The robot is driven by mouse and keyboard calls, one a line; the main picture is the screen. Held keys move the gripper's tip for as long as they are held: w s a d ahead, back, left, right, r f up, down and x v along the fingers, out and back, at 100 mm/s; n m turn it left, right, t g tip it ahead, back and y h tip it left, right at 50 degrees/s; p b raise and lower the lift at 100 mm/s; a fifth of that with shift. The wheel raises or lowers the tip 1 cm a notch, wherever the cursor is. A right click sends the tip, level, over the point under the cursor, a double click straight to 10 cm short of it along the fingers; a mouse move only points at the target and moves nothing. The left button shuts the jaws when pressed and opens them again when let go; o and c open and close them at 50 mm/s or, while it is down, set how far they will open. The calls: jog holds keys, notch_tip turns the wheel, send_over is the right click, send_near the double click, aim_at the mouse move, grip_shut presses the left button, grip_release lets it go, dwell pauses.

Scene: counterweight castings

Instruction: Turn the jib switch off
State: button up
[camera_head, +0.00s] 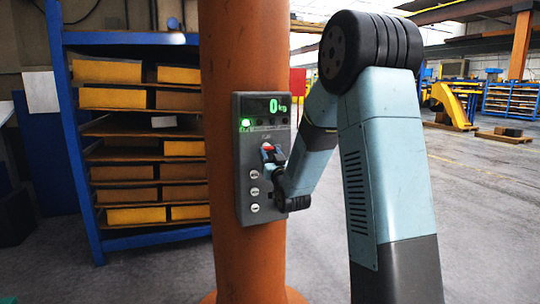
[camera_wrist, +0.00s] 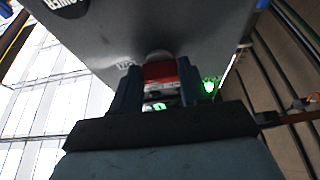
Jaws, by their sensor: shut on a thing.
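A grey control box (camera_head: 246,205) is fixed to an orange column. My gripper (camera_head: 270,158) is at the middle of its face, with the arm reaching in from the right. In the wrist view my gripper (camera_wrist: 158,80) has its two dark blue fingers on either side of a red switch (camera_wrist: 160,71), shut on it. A grey round part sits behind the red piece, against the box. I take this as the jib switch; its label is too small to read. The display (camera_head: 272,106) reads 0 kg in green.
A green lamp (camera_head: 245,123) is lit under the display. Several pale round buttons (camera_head: 254,191) run down the box's left side. The orange column (camera_head: 230,60) stands in front of a blue rack (camera_head: 70,130) with yellow bins.

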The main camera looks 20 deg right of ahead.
jog(key=shift+c, duration=0.8)
jog(key=shift+n, duration=0.4)
jog(key=n+y, duration=0.1)
jog(key=n, duration=0.1)
jog(key=n+y, duration=0.2)
jog(key=n, duration=0.1)
jog(key=shift+d+g, duration=0.2)
jog(key=shift+g, duration=0.2)
jog(key=n+g+y, duration=0.1)
jog(key=n, duration=0.2)
jog(key=n+y, duration=0.1)
jog(key=n, duration=0.2)
jog(key=shift+d+r+g, duration=0.1)
jog(key=shift+d+g, duration=0.1)
jog(key=shift+g, duration=0.2)
jog(key=shift+r+n+g+y, duration=0.15)
jog(key=shift+n+g, duration=0.5)
jog(key=shift+n, duration=1.1)
jog(key=shift+r+n+g+y, duration=0.1)
jog(key=shift+n+g+y, duration=0.35)
jog(key=shift+n, duration=1.35)
jog(key=shift+r+n+g, duration=0.1)
jog(key=shift+n+g, duration=0.7)
jog(key=shift+n, duration=0.95)
jog(key=shift+f, duration=0.1)
